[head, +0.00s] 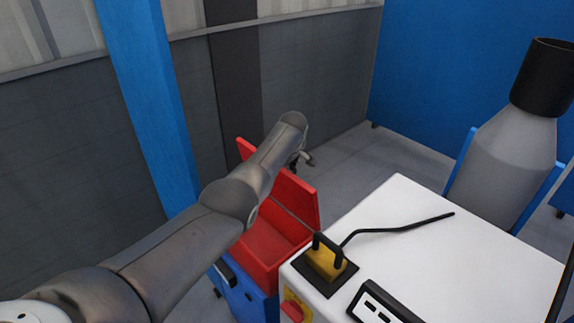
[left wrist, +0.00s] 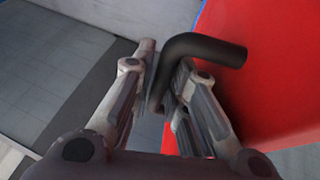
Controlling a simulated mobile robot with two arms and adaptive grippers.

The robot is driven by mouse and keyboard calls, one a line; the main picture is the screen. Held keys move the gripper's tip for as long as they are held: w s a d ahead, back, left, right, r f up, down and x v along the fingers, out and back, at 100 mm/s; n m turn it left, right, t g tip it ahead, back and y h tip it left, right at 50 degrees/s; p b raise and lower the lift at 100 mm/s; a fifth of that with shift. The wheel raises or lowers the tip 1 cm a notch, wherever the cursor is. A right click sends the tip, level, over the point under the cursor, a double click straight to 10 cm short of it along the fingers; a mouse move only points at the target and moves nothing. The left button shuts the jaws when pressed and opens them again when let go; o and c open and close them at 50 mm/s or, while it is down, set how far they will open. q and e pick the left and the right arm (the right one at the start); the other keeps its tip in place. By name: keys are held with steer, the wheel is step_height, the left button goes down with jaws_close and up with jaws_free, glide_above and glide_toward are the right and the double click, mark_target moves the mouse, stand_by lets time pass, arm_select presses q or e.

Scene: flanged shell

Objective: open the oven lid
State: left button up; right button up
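The oven is a blue box (head: 240,292) with a red inside (head: 265,245), partly covered by my left arm. Its red lid (head: 296,196) stands raised at the back, tilted up from the box. The lid's red face fills the right of the left wrist view (left wrist: 275,85). My left gripper (head: 303,160) is at the far side of the raised lid, small and partly hidden in the head view. In the left wrist view its fingers (left wrist: 166,95) are closed around a bent black handle (left wrist: 205,47) beside the lid. My right gripper is not in view.
A white-topped cabinet (head: 415,235) stands right of the oven, bearing a yellow block (head: 326,264) with black handles and a black rod (head: 400,229). A grey cone-shaped vessel (head: 500,160) stands behind it. A blue post (head: 145,100) and grey wall are at left. Floor behind is clear.

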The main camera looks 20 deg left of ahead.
arm_select(q)
steer(key=shift+o, duration=1.3)
steer(key=shift+s+r, duration=0.1)
steer(key=v, duration=1.1)
steer(key=shift+s+r, duration=0.2)
steer(key=shift+r, duration=0.15)
steer(key=shift+d, duration=0.1)
